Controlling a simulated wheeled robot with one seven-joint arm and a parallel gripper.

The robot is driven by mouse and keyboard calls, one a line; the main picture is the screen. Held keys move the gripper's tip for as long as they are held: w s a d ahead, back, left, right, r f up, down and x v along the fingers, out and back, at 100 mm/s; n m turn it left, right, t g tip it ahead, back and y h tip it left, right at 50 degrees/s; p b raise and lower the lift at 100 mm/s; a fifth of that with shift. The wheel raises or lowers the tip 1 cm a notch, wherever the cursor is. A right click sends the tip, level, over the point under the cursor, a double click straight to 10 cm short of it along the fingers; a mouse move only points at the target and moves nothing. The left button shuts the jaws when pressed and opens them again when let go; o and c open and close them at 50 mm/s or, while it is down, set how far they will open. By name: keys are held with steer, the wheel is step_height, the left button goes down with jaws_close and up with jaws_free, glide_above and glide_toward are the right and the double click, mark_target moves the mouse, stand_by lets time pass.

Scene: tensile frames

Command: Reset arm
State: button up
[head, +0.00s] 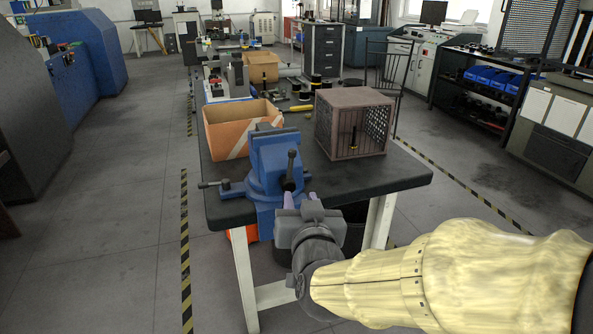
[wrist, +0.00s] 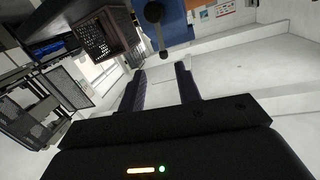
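My gripper (head: 299,201) is at the front edge of the workbench, just in front of a blue vise (head: 268,165). In the wrist view my gripper (wrist: 160,84) shows two dark fingers set well apart, with nothing between them. The blue vise (wrist: 178,20) is at the top of the wrist view, beyond the fingertips. In the head view my arm, with a pale yellow covering, reaches in from the lower right. The gripper looks apart from the vise in the wrist view.
The workbench (head: 330,191) carries an open cardboard box (head: 225,135) and a brown perforated crate (head: 340,118) behind the vise. Loose tools and parts lie farther back. A shelf with blue bins (head: 490,77) stands at the right. The floor at left is clear.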

steer(key=s+d+f+g+h, duration=0.1)
steer(key=s+d+f+g, duration=0.35)
steer(key=f, duration=0.25)
steer(key=s+d+f+g, duration=0.3)
steer(key=d+f+g, duration=0.15)
steer(key=f, duration=0.25)
steer(key=s+d+f+g+h, duration=0.1)
steer(key=s+d+f+g, duration=0.35)
steer(key=f, duration=0.25)
step_height(320, 180, up, 30)
steer(key=a+p, duration=0.1)
steer(key=p, duration=2.8)
steer(key=shift+w+a+g, duration=0.15)
steer(key=shift+w+g, duration=0.15)
steer(key=shift+g, duration=0.15)
steer(key=shift+f, duration=0.15)
